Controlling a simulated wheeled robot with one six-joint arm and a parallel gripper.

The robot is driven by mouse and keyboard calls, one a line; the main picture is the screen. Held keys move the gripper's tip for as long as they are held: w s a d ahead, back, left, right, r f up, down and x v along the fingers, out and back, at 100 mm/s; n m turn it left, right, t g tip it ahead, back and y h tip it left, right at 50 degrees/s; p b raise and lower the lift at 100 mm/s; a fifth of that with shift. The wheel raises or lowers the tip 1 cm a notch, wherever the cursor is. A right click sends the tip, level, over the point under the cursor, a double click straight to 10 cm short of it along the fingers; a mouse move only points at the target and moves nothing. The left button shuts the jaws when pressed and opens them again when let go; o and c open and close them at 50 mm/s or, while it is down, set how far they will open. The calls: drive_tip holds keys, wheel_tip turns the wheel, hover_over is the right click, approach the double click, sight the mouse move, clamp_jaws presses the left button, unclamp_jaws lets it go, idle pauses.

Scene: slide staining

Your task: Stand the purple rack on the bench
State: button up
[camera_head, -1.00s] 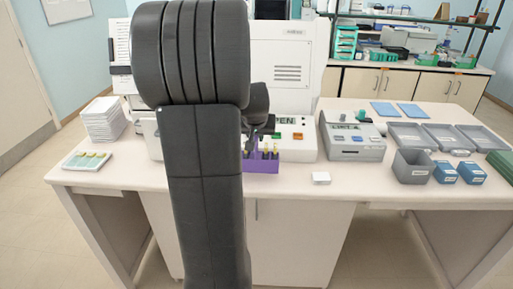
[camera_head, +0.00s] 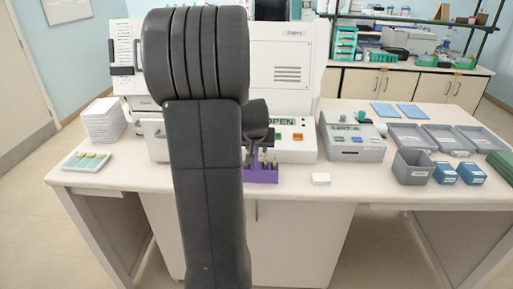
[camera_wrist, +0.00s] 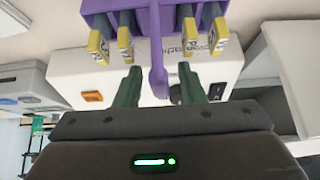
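The purple rack (camera_head: 262,175) appears to stand upright on the bench (camera_head: 340,185) near its front edge, in front of the white machine. It holds several slides with yellow ends. In the wrist view, which is upside down, the purple rack (camera_wrist: 175,18) fills the top middle, with its handle pointing down between my fingers. My gripper (camera_wrist: 160,82) is open, with a green finger on each side of the handle and visible gaps to both. In the head view my arm hides the rack's left part and most of the gripper.
The white machine (camera_head: 285,75) stands close behind the rack. A slide tray (camera_head: 86,161) is at the left. Grey and blue bins stand at the right. Bare bench lies right of the block.

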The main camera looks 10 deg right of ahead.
drive_tip(key=shift+r, duration=0.2)
drive_tip(key=v, duration=1.2)
drive_tip(key=shift+b, duration=0.4)
